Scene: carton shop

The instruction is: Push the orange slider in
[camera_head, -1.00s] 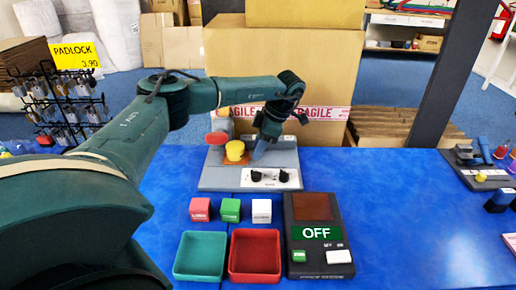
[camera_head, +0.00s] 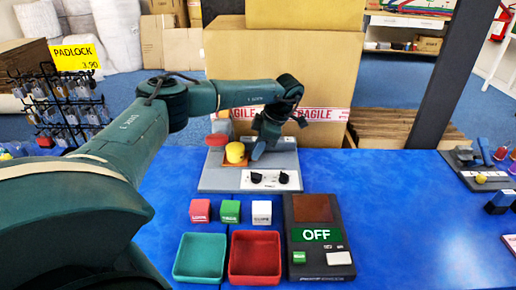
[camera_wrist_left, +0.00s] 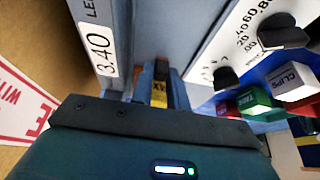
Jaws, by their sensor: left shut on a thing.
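The grey panel device (camera_head: 215,181) stands at the back of the blue table, with a red button (camera_head: 217,139), a yellow round knob (camera_head: 235,152) and two black dials. The orange slider (camera_head: 234,164) shows as a small orange patch beside the yellow knob. My left gripper (camera_head: 258,150) is low over the panel, just right of the knob, with blue-grey fingers angled down. My right gripper is not in view.
In front are red (camera_head: 200,211), green (camera_head: 230,212) and white (camera_head: 262,212) cubes, a teal tray (camera_head: 177,270), a red tray (camera_head: 234,272) and a dark box reading OFF (camera_head: 316,235). Cardboard boxes (camera_head: 290,75) stand close behind. The table's right middle is clear.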

